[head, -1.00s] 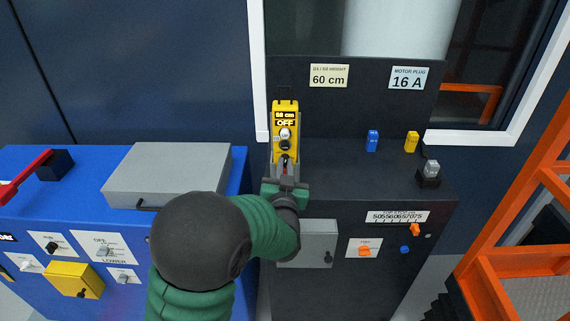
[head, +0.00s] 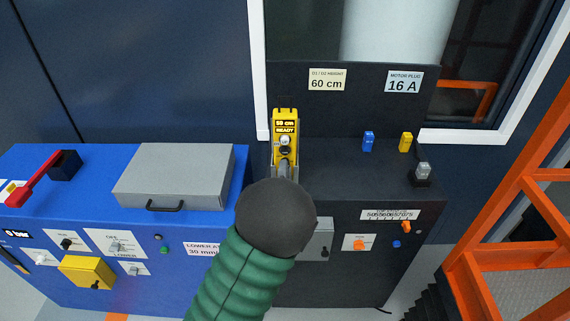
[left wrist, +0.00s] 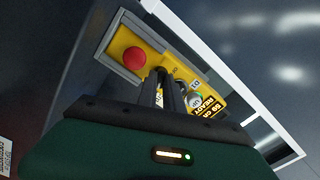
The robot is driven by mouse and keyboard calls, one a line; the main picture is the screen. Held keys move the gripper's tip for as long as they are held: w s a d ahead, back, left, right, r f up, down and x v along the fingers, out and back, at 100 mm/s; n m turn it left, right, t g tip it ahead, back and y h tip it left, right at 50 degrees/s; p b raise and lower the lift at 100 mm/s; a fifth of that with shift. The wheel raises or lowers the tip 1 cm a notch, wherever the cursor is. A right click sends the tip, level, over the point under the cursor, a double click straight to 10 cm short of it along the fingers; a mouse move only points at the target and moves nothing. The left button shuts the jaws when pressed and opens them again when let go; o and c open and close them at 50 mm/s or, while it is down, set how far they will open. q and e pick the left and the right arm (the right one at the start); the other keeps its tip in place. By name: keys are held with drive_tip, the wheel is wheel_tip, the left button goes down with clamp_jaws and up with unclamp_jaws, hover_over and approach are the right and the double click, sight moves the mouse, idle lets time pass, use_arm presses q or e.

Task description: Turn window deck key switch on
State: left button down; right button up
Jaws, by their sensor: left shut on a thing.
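The yellow control box (head: 285,122) stands on the dark window deck, and its display reads 60 cm and READY. It also shows in the left wrist view (left wrist: 183,68), with a red round button (left wrist: 135,58) at one end and a silver switch (left wrist: 195,98) near the display. My left gripper (head: 286,170) is at the near part of the box, mostly behind my own arm. In the left wrist view its fingers (left wrist: 165,78) are close together on the box face, shut on the key switch, which they hide. My right gripper is not in view.
On the dark deck stand a blue plug (head: 368,141), a yellow plug (head: 405,142) and a grey plug (head: 422,172). A blue console (head: 205,225) with a grey lidded case (head: 175,175) is at the left. Orange stair rails (head: 525,190) are at the right.

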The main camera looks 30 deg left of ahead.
use_arm(q)
drive_tip(key=m+p, duration=0.3)
drive_tip(key=m, duration=0.1)
drive_tip(key=shift+d+f, duration=0.1)
drive_tip(key=shift+d, duration=0.05)
drive_tip(key=shift+m, duration=0.5)
drive_tip(key=shift+f, duration=0.15)
drive_tip(key=c, duration=1.5)
unclamp_jaws()
